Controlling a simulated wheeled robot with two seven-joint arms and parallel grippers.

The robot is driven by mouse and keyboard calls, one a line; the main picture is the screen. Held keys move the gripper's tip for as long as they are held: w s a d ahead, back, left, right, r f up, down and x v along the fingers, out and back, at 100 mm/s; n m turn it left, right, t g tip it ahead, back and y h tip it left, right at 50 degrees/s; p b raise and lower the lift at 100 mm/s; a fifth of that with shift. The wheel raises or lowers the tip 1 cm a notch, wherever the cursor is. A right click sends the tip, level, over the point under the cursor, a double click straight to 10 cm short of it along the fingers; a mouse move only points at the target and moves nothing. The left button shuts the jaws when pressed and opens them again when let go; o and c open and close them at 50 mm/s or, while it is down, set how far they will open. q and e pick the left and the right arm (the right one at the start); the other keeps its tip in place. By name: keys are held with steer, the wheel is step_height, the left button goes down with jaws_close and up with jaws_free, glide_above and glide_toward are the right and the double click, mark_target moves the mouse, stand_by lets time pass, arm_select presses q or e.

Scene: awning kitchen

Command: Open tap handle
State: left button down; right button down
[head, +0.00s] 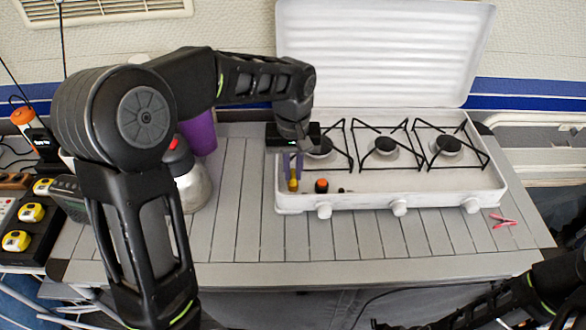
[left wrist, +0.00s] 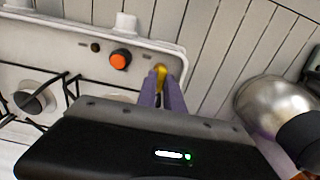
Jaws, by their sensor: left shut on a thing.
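A small yellow tap handle (head: 293,184) is at the front left corner of the white gas stove (head: 360,193). It also shows in the left wrist view (left wrist: 161,71), at the stove's corner. My left gripper (head: 296,171) reaches over the stove's left end from above. Its purple fingers (left wrist: 163,85) are shut on the tap handle and partly hide it. My right arm (head: 520,300) shows at the lower right, and its gripper is not clearly in view.
An orange knob (head: 321,186) sits right of the handle. The stove has three burners, white front knobs (head: 399,208) and a raised lid (head: 385,50). A metal kettle (head: 192,180) and purple container (head: 200,133) stand left. A pink clip (head: 503,220) lies right. The table front (head: 300,240) is clear.

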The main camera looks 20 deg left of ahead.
mark_target(293, 174)
arm_select(q)
steer(key=c, duration=1.5)
jaws_free()
steer(key=shift+o, duration=0.2)
steer(key=shift+r, duration=0.15)
step_height(293, 174, up, 8)
steer(key=shift+f, duration=0.2)
